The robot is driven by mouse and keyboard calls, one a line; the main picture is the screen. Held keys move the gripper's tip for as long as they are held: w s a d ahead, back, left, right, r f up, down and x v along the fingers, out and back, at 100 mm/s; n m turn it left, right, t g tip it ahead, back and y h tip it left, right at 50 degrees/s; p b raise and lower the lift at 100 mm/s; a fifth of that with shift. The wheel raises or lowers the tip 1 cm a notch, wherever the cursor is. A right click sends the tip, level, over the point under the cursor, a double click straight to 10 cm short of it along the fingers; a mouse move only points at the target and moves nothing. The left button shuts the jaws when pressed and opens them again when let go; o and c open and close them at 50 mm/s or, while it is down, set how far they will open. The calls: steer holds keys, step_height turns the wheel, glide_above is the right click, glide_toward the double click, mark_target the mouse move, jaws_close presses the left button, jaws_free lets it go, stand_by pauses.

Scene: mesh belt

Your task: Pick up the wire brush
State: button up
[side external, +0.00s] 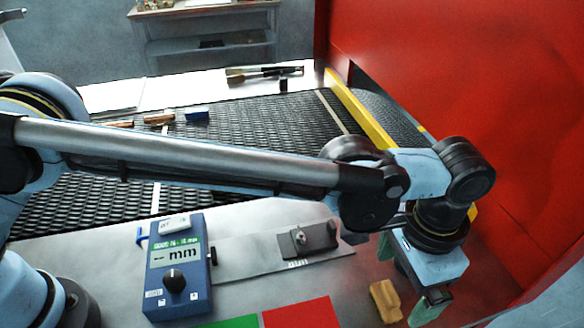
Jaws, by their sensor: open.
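A long brush-like tool (262,73) lies on the white ledge behind the belt; a pale bristly end shows at its left, but I cannot tell if its bristles are wire. A tan block (385,301), possibly wooden, lies on the grey table at the lower right; I cannot tell if it is a brush. My gripper (409,282) is open at the lower right, pointing down, with greenish fingers. The tan block is close beside it in the picture; no contact can be made out. My gripper is far from the tool on the ledge.
The black mesh belt (265,125) carries a blue block (196,117) and brown pieces (158,117). A blue mm gauge (180,265), a metal plate with a dark block (308,239), and green (232,322) and red (302,313) patches are in front. A red wall (460,70) bounds the right.

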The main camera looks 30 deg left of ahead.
mark_target(391, 292)
steer(key=shift+w+a+f, duration=0.1)
steer(key=shift+a+f, duration=0.1)
steer(key=shift+f, duration=1.2)
steer(key=shift+w+a+f, duration=0.1)
steer(key=shift+a+f, duration=0.1)
steer(key=shift+f, duration=1.15)
steer(key=c, duration=1.2)
